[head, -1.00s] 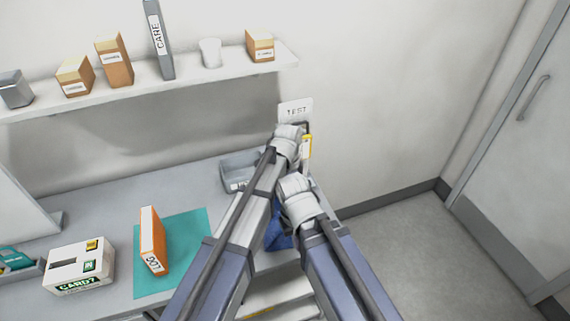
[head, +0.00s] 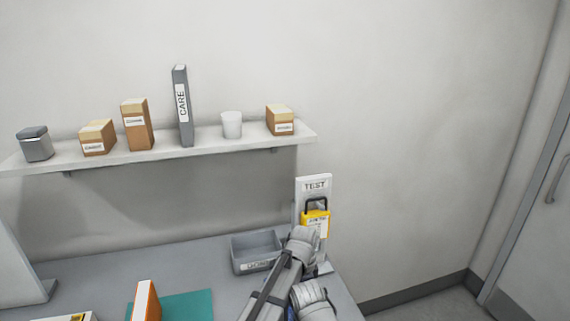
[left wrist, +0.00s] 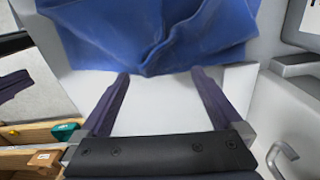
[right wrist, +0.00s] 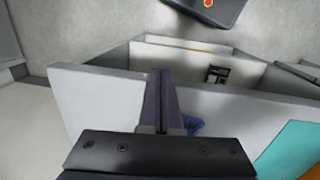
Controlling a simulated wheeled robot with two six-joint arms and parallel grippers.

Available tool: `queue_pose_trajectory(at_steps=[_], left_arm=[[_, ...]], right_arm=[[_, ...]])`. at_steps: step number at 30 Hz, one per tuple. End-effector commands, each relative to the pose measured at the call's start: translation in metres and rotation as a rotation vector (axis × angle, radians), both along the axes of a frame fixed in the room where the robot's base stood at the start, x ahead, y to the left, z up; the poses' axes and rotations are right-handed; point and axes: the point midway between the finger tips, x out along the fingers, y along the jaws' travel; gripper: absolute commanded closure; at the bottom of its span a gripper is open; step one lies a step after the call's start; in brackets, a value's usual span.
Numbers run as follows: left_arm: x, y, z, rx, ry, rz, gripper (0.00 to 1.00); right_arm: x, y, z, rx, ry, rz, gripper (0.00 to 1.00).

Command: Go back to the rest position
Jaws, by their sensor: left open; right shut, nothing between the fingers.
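My left gripper's fingers (left wrist: 160,74) are apart with nothing between them in the left wrist view. A crumpled blue cloth-like thing (left wrist: 155,30) lies just beyond the fingertips; I cannot tell if they touch it. My right gripper's fingers (right wrist: 160,76) are together and empty in the right wrist view, above a grey-white panel edge. In the head view both my wrists are low at the centre, by the table's right end, and their fingertips are hidden. A yellow padlock (head: 315,221) with a dark shackle hangs on the white TEST board (head: 315,185), just above my left wrist.
A grey tray (head: 240,260) sits on the table beside my left wrist. An orange binder (head: 146,302) stands on a teal mat (head: 190,307). A wall shelf (head: 200,145) holds boxes, a CARE binder and a cup. Floor is free at right, near the door (head: 530,235).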

Motion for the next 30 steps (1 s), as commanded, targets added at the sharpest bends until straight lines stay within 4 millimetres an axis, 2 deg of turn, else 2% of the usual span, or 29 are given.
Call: queue_pose_trajectory(at_steps=[1, 6, 17, 23, 30], left_arm=[[0.000, -0.008, 0.003, 0.000, 0.000, -0.024, 0.00], [-0.004, 0.005, 0.003, 0.000, 0.000, -0.026, 0.00], [-0.010, 0.009, 0.004, 0.000, -0.001, -0.026, 0.00], [-0.010, 0.018, 0.018, 0.006, -0.012, -0.017, 0.00], [-0.004, 0.037, 0.043, 0.021, -0.036, 0.004, 0.00]], right_arm=[[0.003, 0.013, 0.003, 0.000, 0.000, 0.029, 1.00], [0.003, 0.013, 0.003, 0.000, 0.000, 0.029, 1.00], [0.004, 0.013, 0.004, 0.000, -0.001, 0.027, 1.00], [0.017, 0.009, 0.018, -0.004, -0.009, 0.016, 1.00], [0.040, -0.003, 0.043, -0.013, -0.028, -0.009, 1.00]])
